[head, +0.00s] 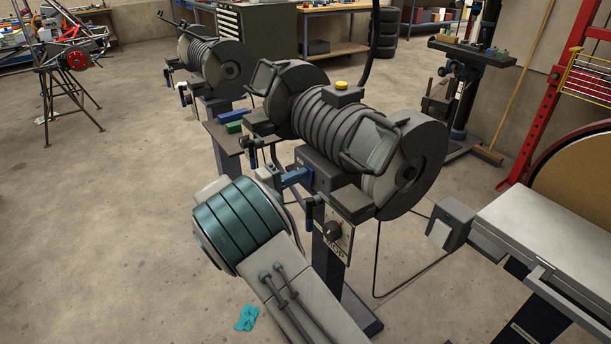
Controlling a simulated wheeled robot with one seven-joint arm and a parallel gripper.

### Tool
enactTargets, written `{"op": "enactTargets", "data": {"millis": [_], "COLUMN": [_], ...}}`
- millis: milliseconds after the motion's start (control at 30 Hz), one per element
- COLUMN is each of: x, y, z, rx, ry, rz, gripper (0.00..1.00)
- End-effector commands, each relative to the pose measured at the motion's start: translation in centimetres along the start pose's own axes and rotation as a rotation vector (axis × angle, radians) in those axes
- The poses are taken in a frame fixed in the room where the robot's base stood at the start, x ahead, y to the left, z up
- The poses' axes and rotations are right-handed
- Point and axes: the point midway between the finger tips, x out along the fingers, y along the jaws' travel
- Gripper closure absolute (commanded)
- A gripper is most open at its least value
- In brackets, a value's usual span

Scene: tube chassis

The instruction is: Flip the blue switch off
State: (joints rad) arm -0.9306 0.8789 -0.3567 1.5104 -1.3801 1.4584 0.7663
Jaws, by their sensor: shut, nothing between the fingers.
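A grey double-wheeled grinding machine stands on a pedestal in the middle of the head view. A blue bracket (295,177) projects from its front, with a dark blue handle (309,212) hanging at its right end. A dark rotary knob (333,231) sits on a pale lettered panel below the machine. I cannot tell which blue part is the blue switch, or its position. My teal and pale grey arm reaches up from the bottom edge in front of the machine. My gripper's fingers cannot be made out.
A similar grinder (213,66) stands behind at left. A metal worktable (545,235) is at right, with a cable running to the machine. Teal gloves (246,317) lie on the floor. Open floor lies at left.

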Motion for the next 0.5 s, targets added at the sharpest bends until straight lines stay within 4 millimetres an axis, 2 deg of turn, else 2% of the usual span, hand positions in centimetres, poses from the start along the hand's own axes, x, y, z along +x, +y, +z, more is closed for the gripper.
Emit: {"op": "enactTargets", "data": {"millis": [300,367,500], "x": [-0.1,-0.7,-2.9], "y": [0.0,0.1,0.5], "z": [0.0,-0.1,-0.5], "rx": [0.0,0.0,0.001], "ry": [-0.005,-0.005,-0.002], "rz": [0.003,0.003,0.004], "gripper": [1.0,1.0,1.0]}}
